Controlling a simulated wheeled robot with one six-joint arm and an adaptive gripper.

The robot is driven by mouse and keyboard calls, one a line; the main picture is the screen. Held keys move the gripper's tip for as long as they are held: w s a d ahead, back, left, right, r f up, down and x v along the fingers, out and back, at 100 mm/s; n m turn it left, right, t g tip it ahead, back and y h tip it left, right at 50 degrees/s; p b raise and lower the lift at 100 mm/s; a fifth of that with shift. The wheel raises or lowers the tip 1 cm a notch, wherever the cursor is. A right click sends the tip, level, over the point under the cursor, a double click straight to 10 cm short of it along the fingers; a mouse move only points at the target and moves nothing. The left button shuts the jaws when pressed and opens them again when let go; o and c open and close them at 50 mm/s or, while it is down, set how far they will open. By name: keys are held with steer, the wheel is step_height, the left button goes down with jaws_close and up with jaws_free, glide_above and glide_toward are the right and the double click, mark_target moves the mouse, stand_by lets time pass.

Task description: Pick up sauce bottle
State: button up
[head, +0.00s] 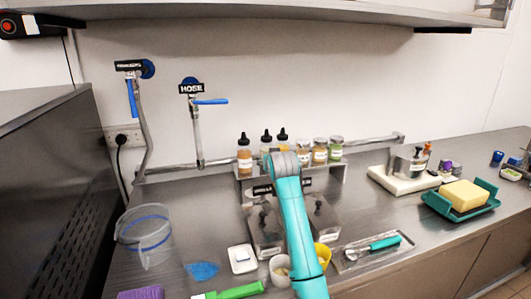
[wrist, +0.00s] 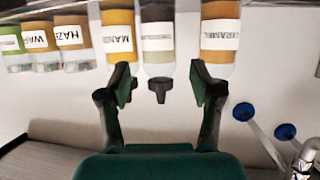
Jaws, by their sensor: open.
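Three sauce bottles with black nozzles stand on the back shelf in the head view: a left one (head: 245,161), a middle one (head: 266,143) and a right one (head: 283,138). The wrist view is upside down and shows the caramel bottle (wrist: 220,35), a grey-beige bottle (wrist: 157,33) and an orange bottle (wrist: 118,30). My gripper (wrist: 165,85) is open. The grey-beige bottle's black nozzle lies between the fingers in the picture. The fingertips overlap the neighbouring bottles' ends; contact cannot be told. In the head view my arm hides the gripper.
Several labelled jars (head: 320,151) stand to the right of the bottles on the same shelf. A hose valve with a blue handle (head: 210,102) is on the wall to the left. Lidded metal containers (head: 262,222) sit below the shelf. A clear jug (head: 145,240) stands front left.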

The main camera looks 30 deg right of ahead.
mark_target(267, 152)
steer(key=shift+x, duration=4.7)
steer(key=shift+d+r, duration=0.1)
steer(key=shift+r, duration=0.05)
steer(key=c, duration=0.8)
